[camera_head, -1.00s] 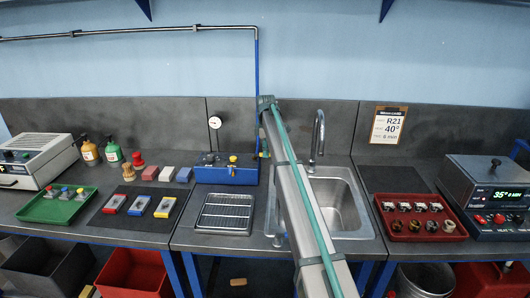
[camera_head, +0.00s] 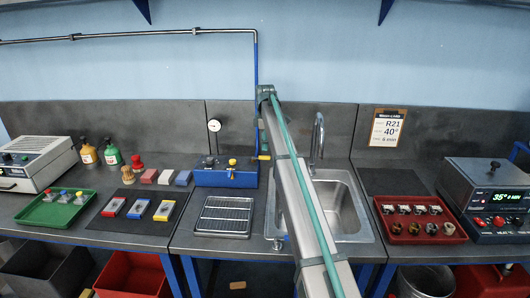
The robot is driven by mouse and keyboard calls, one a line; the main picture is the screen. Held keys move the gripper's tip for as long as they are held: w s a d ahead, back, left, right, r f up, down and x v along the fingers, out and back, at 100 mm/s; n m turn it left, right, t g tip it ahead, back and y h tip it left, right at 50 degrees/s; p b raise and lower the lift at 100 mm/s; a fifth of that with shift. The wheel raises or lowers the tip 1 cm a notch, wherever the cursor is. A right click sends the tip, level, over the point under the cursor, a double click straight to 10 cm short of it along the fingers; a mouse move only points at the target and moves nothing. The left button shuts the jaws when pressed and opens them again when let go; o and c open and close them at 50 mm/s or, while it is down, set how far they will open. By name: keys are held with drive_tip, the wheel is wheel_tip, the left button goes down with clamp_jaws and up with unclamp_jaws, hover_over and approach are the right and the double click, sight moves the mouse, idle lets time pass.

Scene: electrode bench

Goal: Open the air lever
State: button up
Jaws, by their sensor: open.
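A blue air pipe (camera_head: 257,75) comes down the wall behind the bench. A small yellow handle (camera_head: 264,157), which looks like the air lever, sits at its lower end, just right of the blue box (camera_head: 226,174). It points sideways, to the right. My arm rises from the bottom right to a bend just right of the pipe and passes close to the handle in the picture. My gripper is not in view; the arm beyond the bend is hidden. I see no contact with the lever.
A pressure gauge (camera_head: 214,126) stands behind the blue box. A wire rack (camera_head: 223,216) lies in front of it. The sink (camera_head: 345,205) with its tall tap (camera_head: 318,135) is right, partly behind my arm. A red tray (camera_head: 395,237) and a device with a display (camera_head: 490,180) are farther right.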

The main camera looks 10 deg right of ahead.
wheel_tip(320, 180, up, 7)
drive_tip(key=shift+f, duration=0.15)
idle(0.4)
